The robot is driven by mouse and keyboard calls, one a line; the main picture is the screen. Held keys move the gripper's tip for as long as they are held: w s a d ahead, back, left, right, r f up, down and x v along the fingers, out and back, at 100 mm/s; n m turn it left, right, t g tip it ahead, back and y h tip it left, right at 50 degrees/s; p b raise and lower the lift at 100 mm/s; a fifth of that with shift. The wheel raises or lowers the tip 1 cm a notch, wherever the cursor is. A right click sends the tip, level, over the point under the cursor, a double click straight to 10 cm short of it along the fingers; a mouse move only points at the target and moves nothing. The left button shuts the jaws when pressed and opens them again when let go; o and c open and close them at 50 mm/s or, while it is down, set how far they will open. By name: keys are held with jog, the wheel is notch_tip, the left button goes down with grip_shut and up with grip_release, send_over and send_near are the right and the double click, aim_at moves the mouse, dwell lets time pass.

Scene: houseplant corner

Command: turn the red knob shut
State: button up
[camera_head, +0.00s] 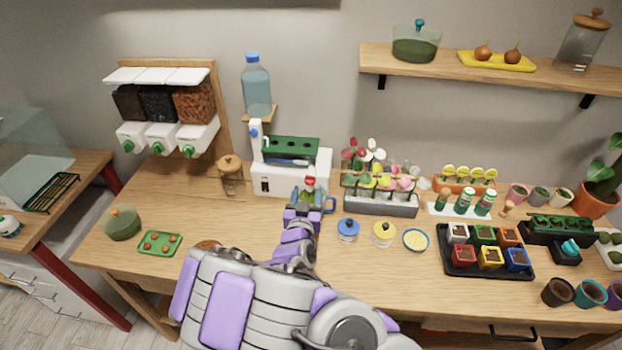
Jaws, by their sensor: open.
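A small red knob (309,181) shows just beyond my gripper, in front of the white machine. My gripper (308,193) is open at the end of my arm, which reaches up from the bottom centre. Its fingertips are small and partly overlap the red and green parts there. I cannot tell whether they touch the knob. The white machine (316,176) has a dark green top (291,147) and stands against the wall.
A water bottle (256,88) stands above the machine's left side.

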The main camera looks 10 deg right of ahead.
aim_at(310, 177)
jog(key=shift+w+f, duration=0.1)
jog(key=shift+w, duration=0.8)
jog(key=x, duration=0.2)
jog(key=b+x, duration=0.1)
jog(key=x, duration=0.2)
jog(key=shift+d, duration=0.45)
jog(key=shift+w, duration=0.5)
jog(key=shift+w+a, duration=0.15)
jog(key=shift+a, duration=0.1)
jog(key=shift+d, duration=0.15)
jog(key=shift+c, duration=0.3)
jog(key=shift+d, duration=0.1)
jog(key=shift+c, duration=1.4)
jog(key=c, duration=0.6)
